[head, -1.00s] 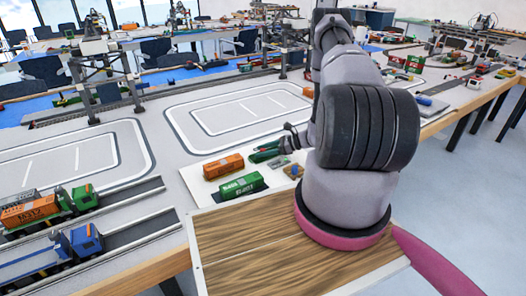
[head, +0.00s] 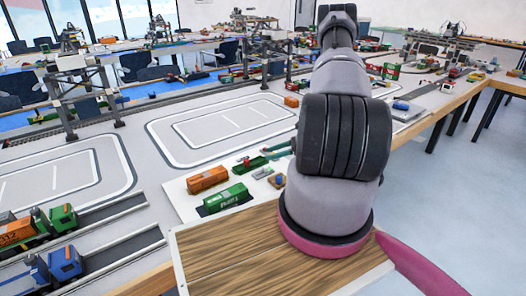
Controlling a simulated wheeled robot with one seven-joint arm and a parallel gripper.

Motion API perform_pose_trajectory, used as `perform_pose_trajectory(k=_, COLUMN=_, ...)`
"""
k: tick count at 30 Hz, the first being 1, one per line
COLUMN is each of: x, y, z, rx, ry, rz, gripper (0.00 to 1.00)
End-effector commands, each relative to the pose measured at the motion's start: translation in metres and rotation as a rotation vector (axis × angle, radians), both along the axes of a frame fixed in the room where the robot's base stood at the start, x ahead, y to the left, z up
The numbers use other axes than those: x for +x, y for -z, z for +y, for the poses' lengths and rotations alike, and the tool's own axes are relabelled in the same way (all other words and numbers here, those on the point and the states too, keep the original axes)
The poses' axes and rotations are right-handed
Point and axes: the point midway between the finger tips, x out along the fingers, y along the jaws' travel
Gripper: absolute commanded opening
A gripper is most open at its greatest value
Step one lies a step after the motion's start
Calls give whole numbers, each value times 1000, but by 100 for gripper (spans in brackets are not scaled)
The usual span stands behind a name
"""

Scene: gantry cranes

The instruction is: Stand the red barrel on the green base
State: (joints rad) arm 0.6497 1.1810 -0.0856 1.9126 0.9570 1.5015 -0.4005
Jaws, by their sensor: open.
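A small red piece (head: 247,161), which looks like the red barrel, shows in the head view on the white board, left of my arm. It is at a low green piece (head: 253,167), which looks like the green base; whether it stands on it, in it or behind it is too small to tell. My gripper (head: 278,150) is open, just right of and beyond these pieces. It is mostly hidden behind my arm, and only part of its dark fingers shows. I see nothing held in it.
On the white board are an orange wagon (head: 208,179), a green container wagon (head: 226,197), a small grey piece (head: 262,173) and a blue piece (head: 279,180). Toy trucks (head: 60,262) stand at lower left.

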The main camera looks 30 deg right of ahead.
Motion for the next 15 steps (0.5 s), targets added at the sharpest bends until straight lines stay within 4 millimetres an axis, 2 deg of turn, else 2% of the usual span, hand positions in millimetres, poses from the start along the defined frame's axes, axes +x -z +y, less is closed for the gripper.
perform_pose_trajectory(k=5, x=-2, y=-2, z=-3, rx=0, ry=-1, rz=0, gripper=58)
perform_pose_trajectory(k=8, x=1, y=-13, z=0, rx=-14, ry=-24, rz=-11, gripper=58)
perform_pose_trajectory(k=11, x=8, y=-43, z=8, rx=-57, ry=-89, rz=-40, gripper=58)
perform_pose_trajectory(k=15, x=15, y=-110, z=30, rx=-164, ry=-238, rz=-106, gripper=58)
